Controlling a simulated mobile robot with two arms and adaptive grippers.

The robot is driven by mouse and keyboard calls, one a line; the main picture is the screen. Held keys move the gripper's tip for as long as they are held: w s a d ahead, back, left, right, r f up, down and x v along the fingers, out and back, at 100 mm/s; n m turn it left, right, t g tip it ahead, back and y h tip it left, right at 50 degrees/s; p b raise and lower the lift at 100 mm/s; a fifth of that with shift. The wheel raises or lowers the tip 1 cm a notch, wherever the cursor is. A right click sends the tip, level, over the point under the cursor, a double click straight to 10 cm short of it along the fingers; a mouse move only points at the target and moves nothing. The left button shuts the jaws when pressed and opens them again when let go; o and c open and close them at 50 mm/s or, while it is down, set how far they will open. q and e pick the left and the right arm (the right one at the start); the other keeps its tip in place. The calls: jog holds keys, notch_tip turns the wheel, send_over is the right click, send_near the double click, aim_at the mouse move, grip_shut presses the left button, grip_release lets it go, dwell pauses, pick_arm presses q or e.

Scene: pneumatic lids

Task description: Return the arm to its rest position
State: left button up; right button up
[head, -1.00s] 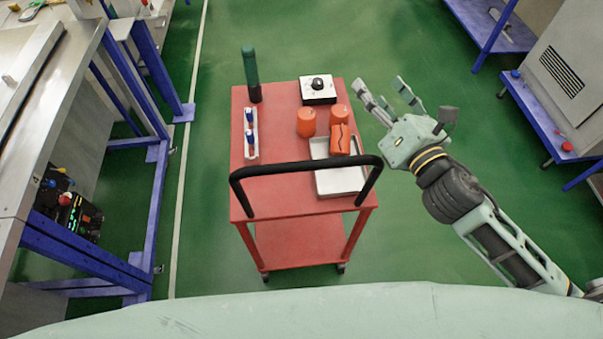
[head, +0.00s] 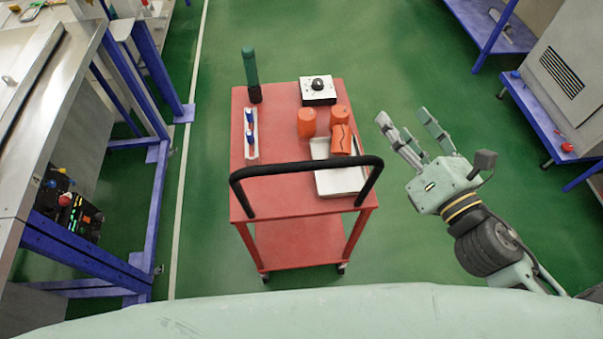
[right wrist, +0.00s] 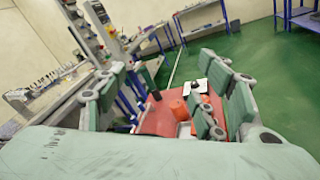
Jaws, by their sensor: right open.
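My right gripper (head: 407,135) is open and empty in the head view. It is over the green floor to the right of the red cart (head: 285,190), apart from it. In the right wrist view its spread fingers (right wrist: 170,110) frame the cart in the distance, with nothing between them. My left gripper is not in view.
On the cart stand several orange lids (head: 306,122), a white tray (head: 342,181), a black-knobbed white box (head: 318,90), a green-and-black cylinder (head: 251,75) and a narrow white rack (head: 251,150). A black handle (head: 300,167) crosses the near end. A grey cabinet (head: 565,70) on a blue frame stands right.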

jog(key=w+d+f+m+g+h+b, duration=0.1)
jog(key=d+f+m, duration=0.2)
jog(key=f, duration=0.5)
jog(key=d+f+m+g+h, duration=0.1)
jog(key=d+f+m+h, duration=0.2)
jog(key=f, duration=0.6)
jog(key=w+d+f+m+g+b, duration=0.15)
jog(key=d+f+m, duration=0.25)
jog(key=f, duration=0.4)
jog(key=s+d+f+m+g+h+b, duration=0.1)
jog(key=s+f+m+g, duration=0.15)
jog(key=f, duration=0.65)
jog(key=s+d+f+m+g+h, duration=0.15)
jog(key=s+f+m, duration=0.25)
jog(key=f, duration=0.5)
jog(key=s+a+f+m+g+b, duration=0.15)
jog(key=s+f+m, duration=0.25)
jog(key=s+f, duration=0.5)
jog(key=s+a+f+m+g, duration=0.2)
jog(key=s+f+m+g, duration=0.15)
jog(key=s+f, duration=0.55)
jog(key=s+a+f+m+g+y+b, duration=0.1)
jog(key=s+a+f+m+g, duration=0.2)
jog(key=s+a+f+m, duration=0.4)
jog(key=s+f, duration=0.3)
jog(key=s, duration=0.3)
jog(key=shift+s+f+g, duration=0.25)
jog(key=shift+s+g, duration=0.05)
jog(key=shift+g, duration=0.05)
